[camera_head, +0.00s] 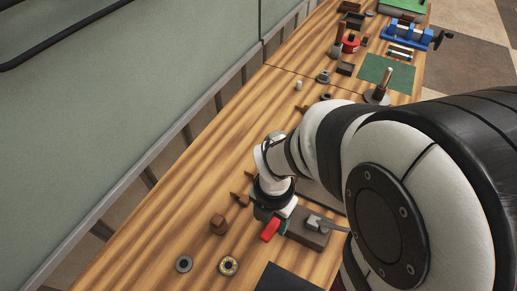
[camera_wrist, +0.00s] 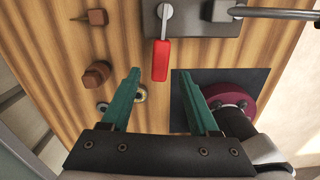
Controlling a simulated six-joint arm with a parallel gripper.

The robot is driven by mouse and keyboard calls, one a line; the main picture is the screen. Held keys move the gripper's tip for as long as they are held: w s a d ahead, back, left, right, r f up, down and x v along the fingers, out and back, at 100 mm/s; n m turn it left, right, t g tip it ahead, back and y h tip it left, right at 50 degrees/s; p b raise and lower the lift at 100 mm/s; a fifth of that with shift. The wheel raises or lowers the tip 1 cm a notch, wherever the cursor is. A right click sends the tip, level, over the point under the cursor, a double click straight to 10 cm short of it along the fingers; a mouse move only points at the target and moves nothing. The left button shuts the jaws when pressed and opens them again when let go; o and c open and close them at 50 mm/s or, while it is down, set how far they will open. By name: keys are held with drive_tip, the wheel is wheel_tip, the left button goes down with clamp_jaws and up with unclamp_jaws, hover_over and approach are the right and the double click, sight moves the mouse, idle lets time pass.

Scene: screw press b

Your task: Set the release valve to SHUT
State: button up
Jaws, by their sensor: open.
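The release valve shows as a red lever (camera_wrist: 160,58) on a metal pivot (camera_wrist: 165,12), at the edge of a dark grey plate (camera_wrist: 205,22). In the wrist view the lever points down the picture. In the head view the red lever (camera_head: 270,230) sticks out beside the grey base (camera_head: 308,232). No SHUT mark is readable. My gripper (camera_wrist: 160,75) has two teal fingers, spread open and empty. In the wrist view the lever's free end appears between the fingertips; whether they are level with it cannot be told. My arm hides part of the base in the head view.
A brown block (camera_wrist: 97,73) and two rings, one dark (camera_head: 184,263) and one brass-coloured (camera_head: 228,265), lie nearby. A dark mat (camera_head: 285,278) lies in front; a magenta round part (camera_wrist: 237,107) is over it. Bare wood lies left.

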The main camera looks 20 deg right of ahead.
sight(269, 228)
wheel_tip(269, 228, up, 12)
drive_tip(key=shift+f, duration=0.15)
drive_tip(key=shift+c, duration=0.2)
drive_tip(key=shift+w, duration=0.15)
drive_tip(key=shift+c, duration=1.1)
drive_tip(key=w+a+f+m, duration=0.1)
drive_tip(key=m, duration=0.2)
drive_tip(key=w+a+f+m+g, duration=0.1)
drive_tip(key=w+m, duration=0.1)
drive_tip(key=m, duration=0.1)
drive_tip(key=w+a+f+m, duration=0.1)
drive_tip(key=m, duration=0.3)
drive_tip(key=shift+w+a+g+h, duration=0.2)
drive_tip(key=shift+w+g+h, duration=0.1)
drive_tip(key=shift+h, duration=0.1)
clamp_jaws()
wheel_tip(269, 228, down, 3)
drive_tip(key=w+a+m+h, duration=0.1)
drive_tip(key=w+a+m, duration=0.15)
drive_tip(key=m, duration=0.45)
drive_tip(key=s+d+f, duration=0.1)
drive_tip(key=s+f, duration=0.1)
drive_tip(key=f, duration=0.3)
drive_tip(key=s+d+f+m, duration=0.1)
drive_tip(key=s+d+f, duration=0.1)
drive_tip(key=s+f, duration=0.1)
drive_tip(key=shift+d+f+g, duration=0.25)
drive_tip(key=shift+f+g, duration=0.05)
drive_tip(key=shift+f, duration=0.55)
